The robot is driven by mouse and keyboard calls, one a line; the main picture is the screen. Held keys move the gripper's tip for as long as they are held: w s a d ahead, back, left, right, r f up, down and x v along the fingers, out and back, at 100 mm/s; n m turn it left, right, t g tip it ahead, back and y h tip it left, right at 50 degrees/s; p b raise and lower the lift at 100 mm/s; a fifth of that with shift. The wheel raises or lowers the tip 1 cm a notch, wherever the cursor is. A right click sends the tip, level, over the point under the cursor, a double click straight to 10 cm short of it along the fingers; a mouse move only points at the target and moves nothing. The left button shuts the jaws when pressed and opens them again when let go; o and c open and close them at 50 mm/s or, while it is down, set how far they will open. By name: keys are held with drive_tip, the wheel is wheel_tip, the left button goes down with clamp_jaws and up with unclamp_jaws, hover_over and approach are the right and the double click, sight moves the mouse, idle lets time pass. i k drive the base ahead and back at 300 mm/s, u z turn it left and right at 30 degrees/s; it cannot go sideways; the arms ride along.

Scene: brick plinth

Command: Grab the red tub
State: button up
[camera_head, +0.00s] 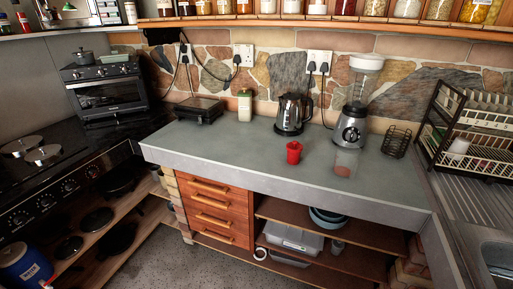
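The red tub (293,152) stands upright on the grey countertop (225,150), near the middle of the counter and in front of the kettle. It is small, with a lid or rim that looks uneven at the top. Nothing touches it that I can see. My gripper is not in view.
A kettle (289,114) stands behind the tub. A blender (350,127) and a clear reddish container (346,163) stand to its right. A dish rack (470,130) is at the far right. A lidded jar (245,106) stands behind left. The counter left of the tub is clear.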

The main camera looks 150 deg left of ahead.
sight(293, 158)
drive_tip(key=u, duration=4.55)
